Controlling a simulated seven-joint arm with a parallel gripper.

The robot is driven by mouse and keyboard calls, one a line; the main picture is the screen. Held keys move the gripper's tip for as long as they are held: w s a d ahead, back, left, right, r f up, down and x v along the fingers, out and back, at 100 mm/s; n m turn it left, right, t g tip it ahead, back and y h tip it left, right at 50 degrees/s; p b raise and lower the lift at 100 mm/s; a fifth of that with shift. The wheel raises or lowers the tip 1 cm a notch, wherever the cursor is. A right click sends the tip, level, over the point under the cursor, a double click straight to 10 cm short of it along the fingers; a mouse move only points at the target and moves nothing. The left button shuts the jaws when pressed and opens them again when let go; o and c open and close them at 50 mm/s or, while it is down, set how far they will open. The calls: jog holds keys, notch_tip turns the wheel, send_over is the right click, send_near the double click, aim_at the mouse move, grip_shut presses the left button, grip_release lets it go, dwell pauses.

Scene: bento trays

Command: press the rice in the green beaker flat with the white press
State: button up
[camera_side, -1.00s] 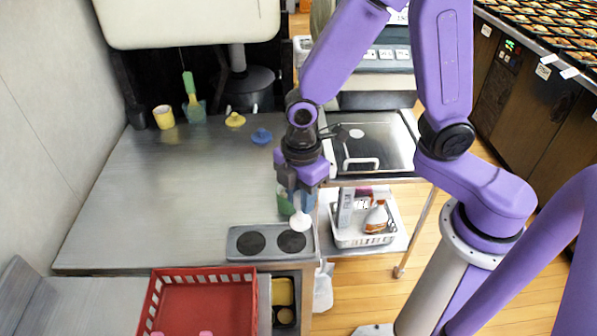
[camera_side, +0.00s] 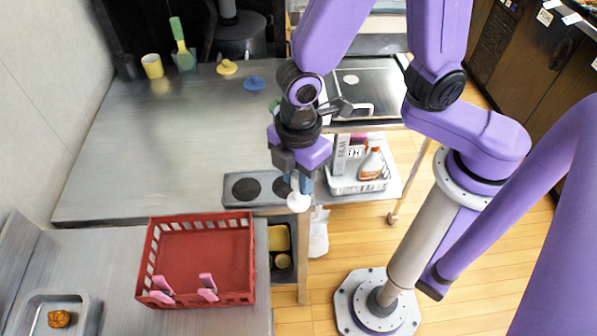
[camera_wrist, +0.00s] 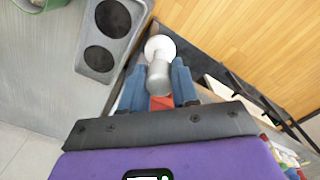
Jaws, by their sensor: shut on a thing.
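My gripper (camera_side: 296,178) is shut on the white press. The press has a round white end (camera_side: 299,202) that points down, at the right end of the grey stand with two dark round spots. In the wrist view the blue fingers (camera_wrist: 158,82) grip its grey handle, and the white disc (camera_wrist: 159,46) shows beyond their tips. Part of a green rim with something pale inside, which looks like the green beaker (camera_wrist: 36,7), is cut by the top left edge there. In the side view only a small green patch shows behind my arm; I cannot tell whether it is the beaker.
The grey stand (camera_side: 228,189) lies at the table's front edge. A red basket (camera_side: 160,256) with pink tongs is in front. A yellow cup (camera_side: 152,66), yellow lid (camera_side: 227,67) and blue lid (camera_side: 254,82) are at the back. A white basket (camera_side: 344,184) is to the right; the table's middle is clear.

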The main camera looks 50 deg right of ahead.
jog(key=w+d+r+m, duration=0.3)
jog(key=w+d, duration=0.3)
jog(key=w, duration=0.2)
jog(key=w+d+r+m, duration=0.3)
jog(key=w+d, duration=0.3)
jog(key=w, duration=0.1)
jog(key=shift+w+d+f, duration=0.1)
jog(key=shift+f, duration=0.95)
jog(key=shift+w+d+f, duration=0.1)
jog(key=shift+f, duration=0.95)
jog(key=shift+s+f, duration=0.1)
jog(key=shift+f, duration=2.75)
dwell(1.5)
